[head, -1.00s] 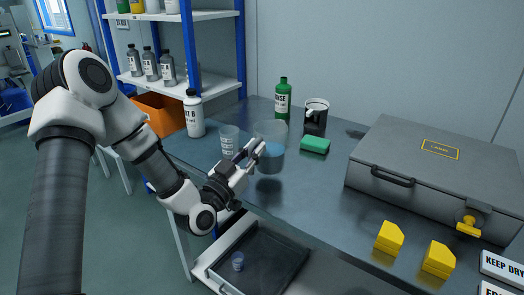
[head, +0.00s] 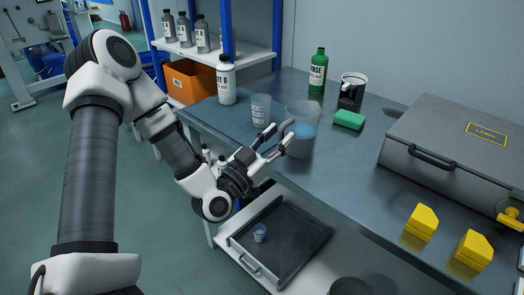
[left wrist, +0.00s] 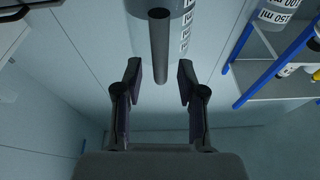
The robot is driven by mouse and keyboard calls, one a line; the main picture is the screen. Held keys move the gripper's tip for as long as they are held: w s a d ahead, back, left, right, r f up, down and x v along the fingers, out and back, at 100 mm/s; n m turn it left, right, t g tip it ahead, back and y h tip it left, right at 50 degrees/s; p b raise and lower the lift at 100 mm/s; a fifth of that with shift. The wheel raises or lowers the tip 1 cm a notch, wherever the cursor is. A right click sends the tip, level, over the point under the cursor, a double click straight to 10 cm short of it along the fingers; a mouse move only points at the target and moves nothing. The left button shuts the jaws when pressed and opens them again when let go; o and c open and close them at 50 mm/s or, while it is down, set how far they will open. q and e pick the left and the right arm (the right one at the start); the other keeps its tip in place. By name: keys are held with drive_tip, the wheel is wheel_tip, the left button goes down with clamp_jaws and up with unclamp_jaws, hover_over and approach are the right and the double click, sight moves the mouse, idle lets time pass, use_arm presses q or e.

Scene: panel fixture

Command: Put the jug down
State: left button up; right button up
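The clear jug (head: 302,138) with pale blue liquid is upright at the near edge of the grey bench and appears to rest on it. My left gripper (head: 281,139) is just left of it, fingers spread. In the left wrist view the two fingers (left wrist: 160,85) are wide apart, and the jug's dark bar handle (left wrist: 159,45) lies between and beyond their tips, touching neither. Part of the jug's body shows at the top of that view. My right gripper is not in view.
A graduated beaker (head: 261,110) stands left of the jug. A green sponge (head: 349,120), dark mug (head: 352,92), green bottle (head: 318,72) and white bottle (head: 226,82) stand behind. A grey case (head: 460,150) is right. An open drawer (head: 285,240) with a small cup lies below.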

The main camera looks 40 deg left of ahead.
use_arm(q)
drive_tip(key=p+v, duration=0.7)
drive_tip(key=v, duration=0.2)
drive_tip(key=s+d+f+g+h, duration=0.1)
drive_tip(key=s+d+f+g, duration=0.15)
drive_tip(key=f+g, duration=0.4)
drive_tip(key=s+d+f+m+g+h, duration=0.1)
drive_tip(key=d+f+g, duration=0.25)
drive_tip(key=f, duration=0.55)
drive_tip(key=s+d+f+g, duration=0.2)
drive_tip(key=d+f+g, duration=0.2)
drive_tip(key=f, duration=0.3)
drive_tip(key=s+f+n+g+y, duration=0.2)
drive_tip(key=s+f+g, duration=0.5)
drive_tip(key=s, duration=0.5)
drive_tip(key=shift+s+a+f+n+y, duration=0.15)
drive_tip(key=shift+s+f+n+y, duration=0.1)
drive_tip(key=shift+f+n+y, duration=0.25)
